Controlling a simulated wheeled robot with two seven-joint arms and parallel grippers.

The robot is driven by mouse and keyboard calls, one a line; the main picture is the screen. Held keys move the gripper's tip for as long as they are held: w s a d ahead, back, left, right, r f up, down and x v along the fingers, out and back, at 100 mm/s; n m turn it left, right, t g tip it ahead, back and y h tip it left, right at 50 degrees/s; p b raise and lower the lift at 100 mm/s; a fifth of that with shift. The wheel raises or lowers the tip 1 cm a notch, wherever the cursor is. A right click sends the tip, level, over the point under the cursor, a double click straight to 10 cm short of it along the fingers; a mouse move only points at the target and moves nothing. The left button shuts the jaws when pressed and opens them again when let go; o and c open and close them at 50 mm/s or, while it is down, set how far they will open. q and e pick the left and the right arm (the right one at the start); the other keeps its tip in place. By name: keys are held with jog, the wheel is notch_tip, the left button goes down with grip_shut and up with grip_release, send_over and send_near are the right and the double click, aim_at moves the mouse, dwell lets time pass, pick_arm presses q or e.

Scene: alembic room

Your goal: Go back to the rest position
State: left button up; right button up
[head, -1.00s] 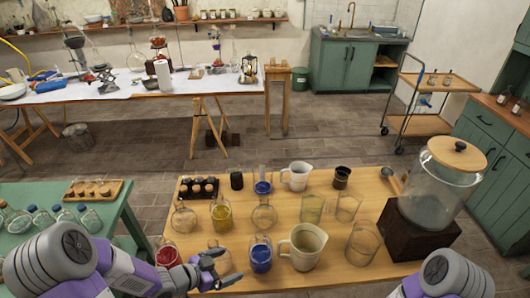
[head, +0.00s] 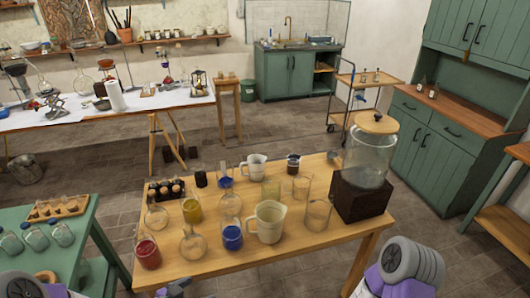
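My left gripper (head: 176,288) shows only as a small grey piece at the bottom edge, by the front edge of the wooden table (head: 290,262). Most of it is cut off, so I cannot tell if it is open or shut. My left arm shows at the bottom left corner. My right arm shows at the bottom right, past the table's front right corner. Its gripper is out of view.
A green table (head: 62,262) with bottles stands left. Floor is clear beyond the table's right side.

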pick_arm(q)
jog(key=s+d+f+n+g+y, duration=0.2)
jog(key=d+f+n+g, duration=0.3)
jog(key=f, duration=0.6)
jog(key=s+d+f+n+g, duration=0.2)
jog(key=s+f, duration=0.1)
jog(key=s, duration=0.2)
jog(key=s+d+f+n+g+y, duration=0.1)
jog(key=s+d+f+n+g, duration=0.1)
jog(key=s+d+f, duration=0.1)
jog(key=shift+s+d+f, duration=0.35)
jog(key=shift+s+f, duration=0.05)
jog(key=shift+s, duration=0.5)
